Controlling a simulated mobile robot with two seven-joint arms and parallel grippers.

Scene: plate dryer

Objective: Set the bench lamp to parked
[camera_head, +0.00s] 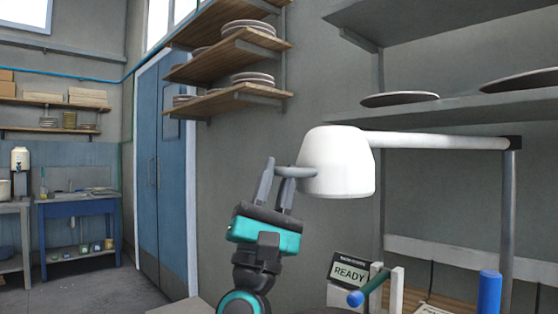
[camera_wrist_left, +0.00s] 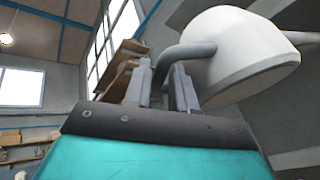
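The bench lamp has a white shade (camera_head: 338,165) hanging from a white horizontal arm (camera_head: 435,141), which joins a grey upright post (camera_head: 508,205) at the right. A grey bent handle (camera_head: 297,171) sticks out from the left side of the shade. My left gripper (camera_head: 279,174) points up beside the shade, with the handle between its fingers. In the left wrist view the handle (camera_wrist_left: 188,50) bends down into the narrow finger gap and appears to fill it, so the gripper (camera_wrist_left: 162,75) looks shut on it. The shade (camera_wrist_left: 240,50) is close on the right. My right gripper is not in view.
A small sign (camera_head: 351,270) reading READY stands below the shade, beside a white post with a blue-ended bar (camera_head: 356,298). A blue cylinder (camera_head: 489,292) stands at right. Shelves with plates (camera_head: 400,99) hang above the lamp. Left of the gripper is open air.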

